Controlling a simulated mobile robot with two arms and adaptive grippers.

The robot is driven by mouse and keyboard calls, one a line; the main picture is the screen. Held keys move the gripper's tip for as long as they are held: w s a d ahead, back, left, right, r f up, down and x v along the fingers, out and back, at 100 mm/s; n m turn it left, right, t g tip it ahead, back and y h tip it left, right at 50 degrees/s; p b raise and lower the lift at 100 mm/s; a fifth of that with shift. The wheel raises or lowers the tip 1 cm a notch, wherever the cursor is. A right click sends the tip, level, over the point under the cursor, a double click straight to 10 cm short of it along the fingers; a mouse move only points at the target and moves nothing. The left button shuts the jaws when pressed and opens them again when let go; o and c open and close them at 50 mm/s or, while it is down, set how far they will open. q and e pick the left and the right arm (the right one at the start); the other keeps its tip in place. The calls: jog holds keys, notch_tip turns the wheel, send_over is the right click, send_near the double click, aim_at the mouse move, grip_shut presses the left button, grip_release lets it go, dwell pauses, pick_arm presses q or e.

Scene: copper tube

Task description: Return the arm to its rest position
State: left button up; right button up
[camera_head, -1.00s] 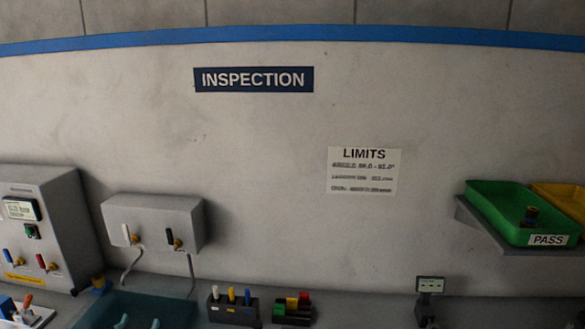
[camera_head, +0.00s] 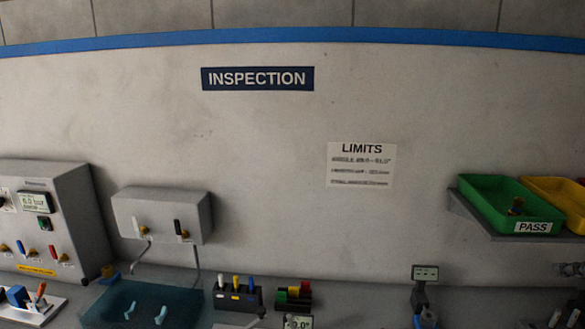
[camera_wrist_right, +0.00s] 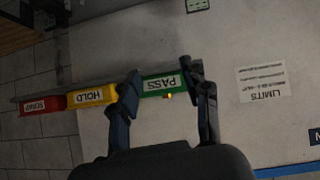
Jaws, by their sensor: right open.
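My right gripper (camera_wrist_right: 162,72) is open and empty in the right wrist view, its two dark fingers spread apart. The green PASS bin (camera_wrist_right: 150,88) shows behind and between the fingers, and nothing is gripped. In the head view the green PASS bin (camera_head: 482,190) sits on a wall shelf at the right. My left gripper does not show in either view.
A yellow bin (camera_head: 556,196) stands beside the PASS bin; the wrist view also shows a red SCRAP bin (camera_wrist_right: 42,104). Along the bench are a grey test unit (camera_head: 62,215), a teal tray (camera_head: 105,308), a pen holder (camera_head: 237,298) and a small display stand (camera_head: 424,275).

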jog(key=s+a+f+n+g, duration=0.1)
jog(key=s+a+f, duration=0.25)
jog(key=f, duration=0.55)
jog(key=s+a+f+g, duration=0.2)
jog(key=a+f, duration=0.3)
jog(key=f, duration=0.3)
jog(key=s+a+f+n+g, duration=0.1)
jog(key=s+a+f, duration=0.1)
jog(key=a+f, duration=0.5)
jog(key=s+a+f+g+y, duration=0.1)
jog(key=s+a+f, duration=0.4)
jog(key=s+a, duration=0.3)
jog(key=s+a+f+g+y, duration=0.1)
jog(key=s+a+f, duration=0.4)
jog(key=s+a, duration=0.3)
notch_tip(320, 180, down, 35)
jog(key=s+g+b, duration=0.2)
jog(key=b, duration=0.5)
pick_arm(q)
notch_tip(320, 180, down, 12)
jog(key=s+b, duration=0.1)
jog(key=b, duration=0.3)
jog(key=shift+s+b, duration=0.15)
jog(key=shift+b, duration=0.25)
pick_arm(e)
jog(key=s+d+f+n+g, duration=0.1)
jog(key=s+d+f, duration=0.2)
jog(key=s+f, duration=1.3)
notch_tip(320, 180, down, 3)
jog(key=shift+r, duration=0.1)
